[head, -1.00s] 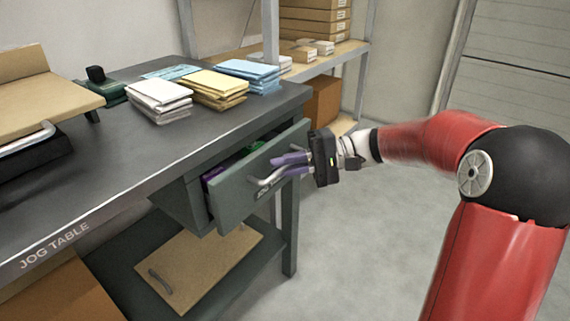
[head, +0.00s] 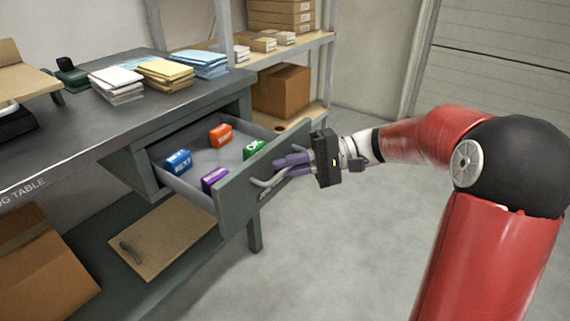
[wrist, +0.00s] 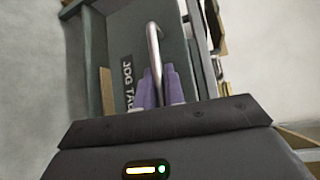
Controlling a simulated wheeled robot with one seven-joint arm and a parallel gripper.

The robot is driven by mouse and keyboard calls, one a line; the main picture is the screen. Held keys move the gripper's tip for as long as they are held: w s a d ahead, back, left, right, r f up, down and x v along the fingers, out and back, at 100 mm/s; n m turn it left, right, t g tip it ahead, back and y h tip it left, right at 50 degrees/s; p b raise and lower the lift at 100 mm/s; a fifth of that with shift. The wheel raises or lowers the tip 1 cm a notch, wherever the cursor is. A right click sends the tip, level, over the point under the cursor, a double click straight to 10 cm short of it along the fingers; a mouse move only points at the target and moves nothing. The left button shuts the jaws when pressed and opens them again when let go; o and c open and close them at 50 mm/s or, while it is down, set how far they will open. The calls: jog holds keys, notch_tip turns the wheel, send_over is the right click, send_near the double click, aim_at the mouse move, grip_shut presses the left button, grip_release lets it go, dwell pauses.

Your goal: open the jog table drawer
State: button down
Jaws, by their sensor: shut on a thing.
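The jog table (head: 60,165) stands at the left in the head view, with its drawer (head: 232,212) pulled well out. The drawer handle (head: 262,182) is a bent metal bar on the drawer front. My gripper (head: 282,168) is shut on this handle with its purple fingers. In the wrist view, the handle (wrist: 154,45) runs between the fingers (wrist: 160,88), and the drawer front (wrist: 118,60) carries a "JOG TABLE" label, partly hidden by the fingers. Inside the drawer lie a blue box (head: 178,162), an orange box (head: 220,135), a purple box (head: 214,180) and a green box (head: 254,149).
Paper stacks in white (head: 117,86), yellow (head: 165,74) and blue (head: 199,64) lie on the tabletop. A shelf with boxes (head: 282,92) stands behind. A brown board (head: 163,236) lies on the lower shelf. The floor (head: 335,240) in front of the drawer is clear.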

jog(key=c, duration=1.8)
grip_release()
jog(key=shift+o, duration=0.2)
jog(key=shift+d, duration=0.15)
jog(key=w+d+r, duration=0.1)
jog(key=d, duration=0.6)
jog(key=shift+d, duration=0.25)
